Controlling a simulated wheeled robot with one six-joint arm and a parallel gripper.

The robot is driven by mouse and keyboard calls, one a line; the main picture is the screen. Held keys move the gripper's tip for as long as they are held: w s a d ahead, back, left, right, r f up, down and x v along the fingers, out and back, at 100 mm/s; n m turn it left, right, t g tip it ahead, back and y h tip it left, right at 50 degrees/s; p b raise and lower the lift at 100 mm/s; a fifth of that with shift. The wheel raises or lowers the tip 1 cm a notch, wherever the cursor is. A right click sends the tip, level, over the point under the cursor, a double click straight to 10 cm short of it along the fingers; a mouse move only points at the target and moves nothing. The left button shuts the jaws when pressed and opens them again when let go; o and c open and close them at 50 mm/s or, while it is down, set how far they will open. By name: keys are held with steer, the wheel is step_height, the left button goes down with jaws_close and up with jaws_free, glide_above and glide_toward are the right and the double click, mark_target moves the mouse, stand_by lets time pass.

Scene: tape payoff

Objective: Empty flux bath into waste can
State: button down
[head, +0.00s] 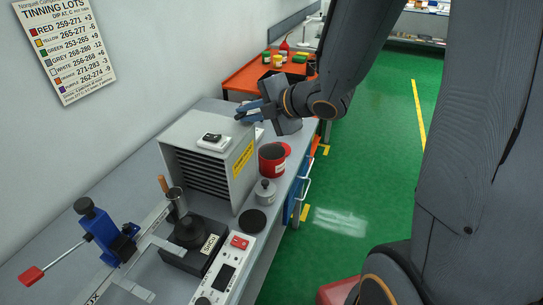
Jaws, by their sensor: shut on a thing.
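My gripper (250,111) is at the upper middle, above the far right corner of a grey slatted box and up and left of the red can. Its fingers are shut on a small grey object (254,120), mostly hidden by the fingers; I cannot tell for sure whether it is the flux bath. A small lidded grey pot (265,194) stands nearer, in front of the can.
The grey slatted box (205,150), with a switch on top, stands left of the can. A black disc (252,221), a red-buttoned controller (226,270), a black pot on a labelled base (185,262) and a blue clamp (97,225) are nearer. An orange table (245,78) stands behind.

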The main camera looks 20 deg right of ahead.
steer(key=shift+s+a+f+n+t+h+b, duration=0.15)
steer(key=shift+a+n+h+b, duration=0.35)
steer(key=shift+b, duration=0.75)
steer(key=shift+s+a+f+n+t+h+b, duration=0.1)
steer(key=shift+s+a+n+t+h+b, duration=0.15)
steer(key=shift+a+b, duration=0.75)
steer(key=shift+d+b, duration=0.3)
